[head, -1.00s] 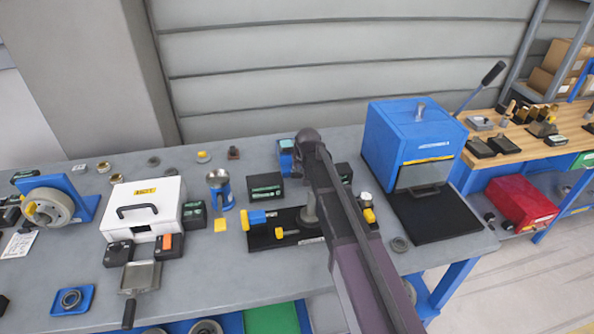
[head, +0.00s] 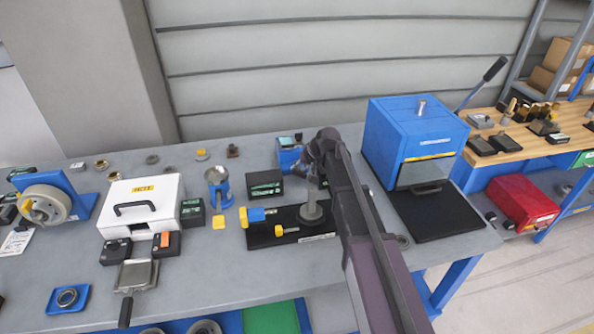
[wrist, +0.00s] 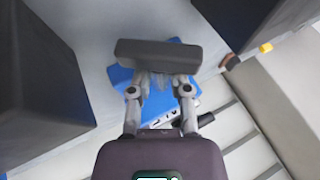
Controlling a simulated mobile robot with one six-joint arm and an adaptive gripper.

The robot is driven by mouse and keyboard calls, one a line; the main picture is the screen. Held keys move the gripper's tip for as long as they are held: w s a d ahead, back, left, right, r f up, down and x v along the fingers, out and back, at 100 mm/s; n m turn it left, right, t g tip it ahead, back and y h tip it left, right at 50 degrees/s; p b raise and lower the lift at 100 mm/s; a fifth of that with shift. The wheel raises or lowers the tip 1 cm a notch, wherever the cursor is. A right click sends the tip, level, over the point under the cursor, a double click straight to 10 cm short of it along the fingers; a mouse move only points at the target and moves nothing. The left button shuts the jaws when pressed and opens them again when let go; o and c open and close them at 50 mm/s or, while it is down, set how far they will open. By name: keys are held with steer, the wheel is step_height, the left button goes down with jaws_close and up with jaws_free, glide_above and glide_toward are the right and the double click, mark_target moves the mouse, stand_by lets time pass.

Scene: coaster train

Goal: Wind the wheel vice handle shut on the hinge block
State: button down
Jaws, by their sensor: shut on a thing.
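My gripper (head: 310,176) is over the middle of the bench. In the wrist view, its fingers (wrist: 158,78) are closed together at a dark grey bar (wrist: 158,54), with a blue body (wrist: 125,75) behind it. I cannot tell whether this bar is the vice handle. I cannot pick out the hinge block for certain.
A blue cabinet (head: 410,132) with a black mat (head: 435,215) stands close to the right. A dark box (head: 265,183) and a blue device (head: 288,153) are near my gripper. A white case (head: 150,205) and a blue-mounted wheel (head: 45,203) stand left.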

steer(key=shift+f+y+b, duration=0.1)
steer(key=shift+y+b, duration=0.4)
steer(key=shift+y, duration=0.2)
steer(key=c, duration=0.6)
jaws_free()
steer(key=o, duration=0.5)
steer(key=s+d+r+h+p, duration=0.1)
steer(key=s+r+h+p, duration=0.1)
steer(key=r+p, duration=0.4)
steer(key=s+d+r+h+p, duration=0.2)
steer(key=r+p, duration=0.4)
steer(key=p, duration=0.3)
steer(key=shift+s+r+n+t, duration=0.3)
steer(key=shift+s+r, duration=0.05)
steer(key=shift+s, duration=0.45)
